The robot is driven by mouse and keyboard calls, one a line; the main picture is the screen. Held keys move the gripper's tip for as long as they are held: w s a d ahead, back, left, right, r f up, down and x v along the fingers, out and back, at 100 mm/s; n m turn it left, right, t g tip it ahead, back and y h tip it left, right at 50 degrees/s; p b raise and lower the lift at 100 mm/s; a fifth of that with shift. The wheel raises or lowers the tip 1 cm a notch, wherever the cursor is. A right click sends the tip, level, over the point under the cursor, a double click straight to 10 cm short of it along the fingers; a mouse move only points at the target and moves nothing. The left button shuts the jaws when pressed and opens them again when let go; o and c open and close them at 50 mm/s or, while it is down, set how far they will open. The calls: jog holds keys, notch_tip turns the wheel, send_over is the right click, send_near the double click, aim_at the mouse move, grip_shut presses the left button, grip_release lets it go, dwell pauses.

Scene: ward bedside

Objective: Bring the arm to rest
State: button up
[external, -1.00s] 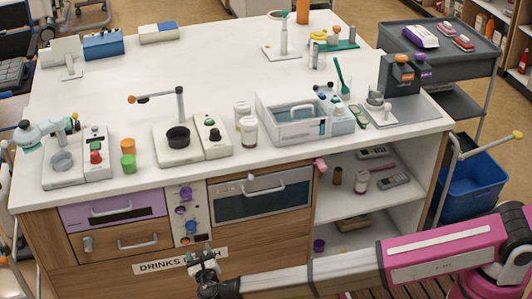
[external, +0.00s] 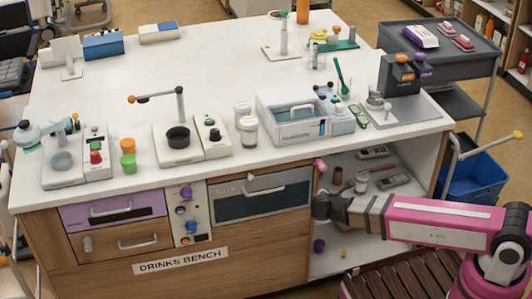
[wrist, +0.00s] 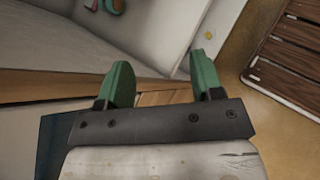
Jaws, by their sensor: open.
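My gripper shows in the wrist view (wrist: 160,88), its two green fingers apart with nothing between them. Past the fingers are the pale wall and floor of the bench's open compartment and its wooden edge. In the external view my pink and grey arm reaches in from the right, and its dark wrist end is in front of the open shelves (external: 365,215). The fingers themselves cannot be made out there. The drinks bench (external: 210,80) has a white top carrying several small appliances.
Jars and small devices (external: 362,181) lie on the upper shelf close behind my wrist. A purple cup (external: 319,246) is low in the compartment. A slatted wooden platform (external: 410,275) is on the floor below my arm. A blue bin (external: 475,180) and dark trolley (external: 445,40) stand at right.

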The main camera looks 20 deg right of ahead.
jog(key=d+f+m+g+y, duration=0.3)
jog(key=d+m, duration=0.8)
jog(key=d, duration=0.5)
jog(key=d+f+m+g+y, duration=0.4)
jog(key=d+f+m+g, duration=0.2)
jog(key=d+m, duration=0.6)
jog(key=s+d, duration=0.1)
jog(key=d, duration=0.3)
jog(key=shift+a, duration=0.1)
dwell(0.8)
